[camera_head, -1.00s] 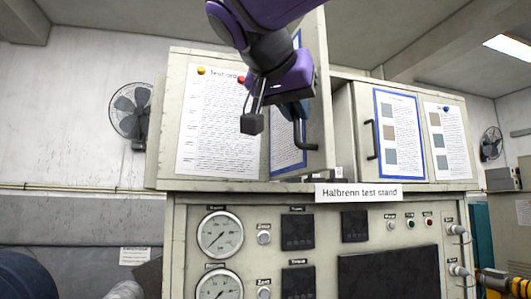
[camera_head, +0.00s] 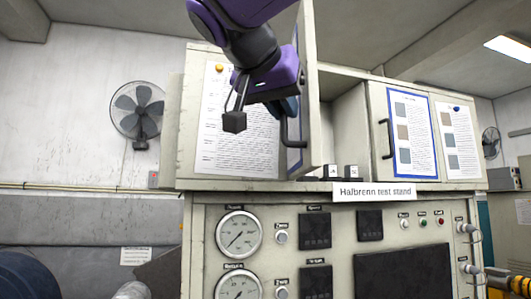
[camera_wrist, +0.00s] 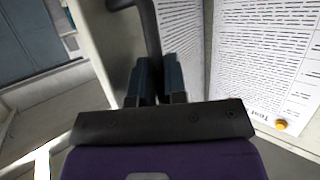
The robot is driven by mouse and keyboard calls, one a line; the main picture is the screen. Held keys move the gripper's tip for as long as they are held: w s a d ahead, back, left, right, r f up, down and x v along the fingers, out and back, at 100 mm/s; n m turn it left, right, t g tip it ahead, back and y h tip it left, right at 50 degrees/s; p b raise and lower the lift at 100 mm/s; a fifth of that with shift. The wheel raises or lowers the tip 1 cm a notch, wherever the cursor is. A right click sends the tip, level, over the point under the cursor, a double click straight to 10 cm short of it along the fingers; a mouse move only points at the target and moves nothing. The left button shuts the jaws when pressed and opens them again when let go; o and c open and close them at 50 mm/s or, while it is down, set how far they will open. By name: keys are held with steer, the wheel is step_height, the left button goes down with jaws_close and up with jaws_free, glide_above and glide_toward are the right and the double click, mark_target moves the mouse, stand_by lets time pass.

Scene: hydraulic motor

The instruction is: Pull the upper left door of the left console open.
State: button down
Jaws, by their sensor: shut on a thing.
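The left console (camera_head: 345,211) carries the sign "Halbrenn test stand". Its upper left door (camera_head: 313,90) stands swung out, seen nearly edge-on, with a blue-bordered sheet on its face. The door's dark bar handle (camera_head: 286,133) is on that face. My gripper (camera_head: 288,108) is at the handle and shut on it. In the wrist view my gripper's two dark fingers (camera_wrist: 158,82) close around the black handle (camera_wrist: 150,25). The purple gripper body partly hides the door's sheet in the head view.
The cabinet interior (camera_head: 350,125) shows right of the open door. A second upper door (camera_head: 410,135) on the right is closed. A fixed panel with a text sheet (camera_head: 235,150) lies left of the opening. Gauges (camera_head: 238,234) sit below. A wall fan (camera_head: 138,110) is further left.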

steer(key=c, duration=1.2)
jaws_free()
steer(key=shift+s, duration=0.1)
